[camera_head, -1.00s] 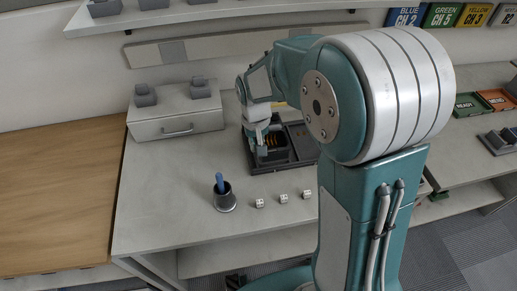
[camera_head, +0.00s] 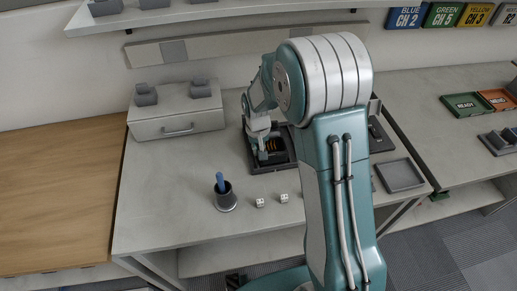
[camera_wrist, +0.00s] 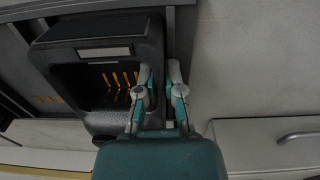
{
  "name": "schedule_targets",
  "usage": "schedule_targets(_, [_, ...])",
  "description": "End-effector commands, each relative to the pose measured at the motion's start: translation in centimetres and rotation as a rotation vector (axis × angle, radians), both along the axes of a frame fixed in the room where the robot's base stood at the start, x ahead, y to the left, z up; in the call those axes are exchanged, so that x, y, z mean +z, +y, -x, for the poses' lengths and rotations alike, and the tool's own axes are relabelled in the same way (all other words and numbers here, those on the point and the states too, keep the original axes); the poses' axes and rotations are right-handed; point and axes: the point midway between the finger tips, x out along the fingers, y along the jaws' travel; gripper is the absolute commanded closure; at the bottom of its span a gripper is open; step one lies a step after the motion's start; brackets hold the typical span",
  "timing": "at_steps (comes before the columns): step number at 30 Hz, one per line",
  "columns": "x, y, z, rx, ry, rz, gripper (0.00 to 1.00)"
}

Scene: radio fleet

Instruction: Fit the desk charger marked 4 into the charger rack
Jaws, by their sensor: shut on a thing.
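A dark grey desk charger (camera_wrist: 95,28) fills the upper left of the wrist view, with a blank-looking label plate and an open pocket showing orange contact strips. No number is readable on it. My gripper (camera_wrist: 160,73) is shut on the charger's right wall, one finger inside the pocket and one outside. In the head view my gripper (camera_head: 262,150) is at the charger (camera_head: 274,144), within the dark charger rack (camera_head: 274,168) on the desk. The rack's rim (camera_wrist: 183,38) runs close along the charger in the wrist view. Whether the charger is fully seated cannot be told.
A drawer unit (camera_head: 160,122) with two small grey holders stands left of the rack. A pen cup (camera_head: 225,199) and white dice (camera_head: 260,203) lie in front. A grey tray (camera_head: 400,175) is at right. My arm hides part of the desk.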

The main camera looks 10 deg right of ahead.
Motion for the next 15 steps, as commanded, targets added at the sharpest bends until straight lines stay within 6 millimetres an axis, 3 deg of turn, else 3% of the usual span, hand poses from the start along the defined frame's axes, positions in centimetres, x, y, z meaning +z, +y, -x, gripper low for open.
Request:
schedule_targets(2, [-0.14, 0.01, -0.02, 0.000, 0.000, 0.000, 1.00])
schedule_targets(3, [-0.20, 0.01, 0.01, 0.000, 0.001, 0.000, 0.80])
schedule_targets(5, [-0.18, 0.01, 0.01, 0.000, 0.001, 0.000, 0.55])
schedule_targets(15, [-0.15, 0.01, 0.01, 0.000, 0.001, 0.000, 0.55])
